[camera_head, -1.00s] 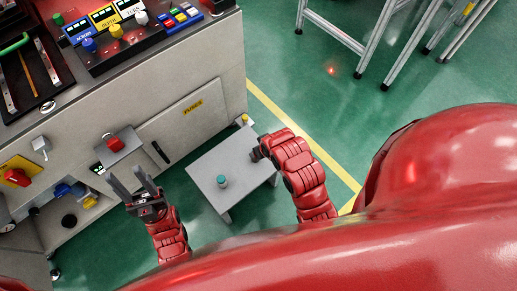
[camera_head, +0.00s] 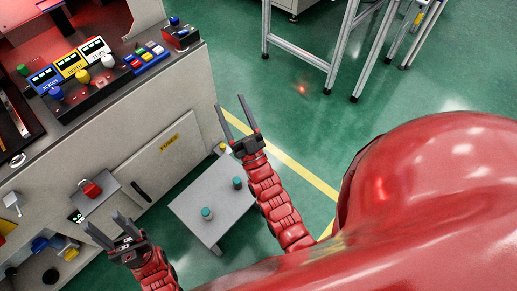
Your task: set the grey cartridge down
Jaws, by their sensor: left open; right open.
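Two small cylinders with teal tops and greyish sides stand upright on a low grey table (camera_head: 212,188). One cylinder (camera_head: 207,214) is near the table's front edge; the other cylinder (camera_head: 237,184) is near its right side. I cannot tell which one is the grey cartridge. My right gripper (camera_head: 230,104) is open and empty, beyond the table and clear of both cylinders, its fingers pointing up in the picture. My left gripper (camera_head: 103,222) is open and empty, left of the table in front of the cabinet.
A grey cabinet (camera_head: 165,150) with a control panel (camera_head: 85,75) of coloured knobs and buttons stands along the left. A red switch (camera_head: 92,189) juts from its front. Metal frame legs (camera_head: 342,50) stand at the upper right. Green floor is clear between.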

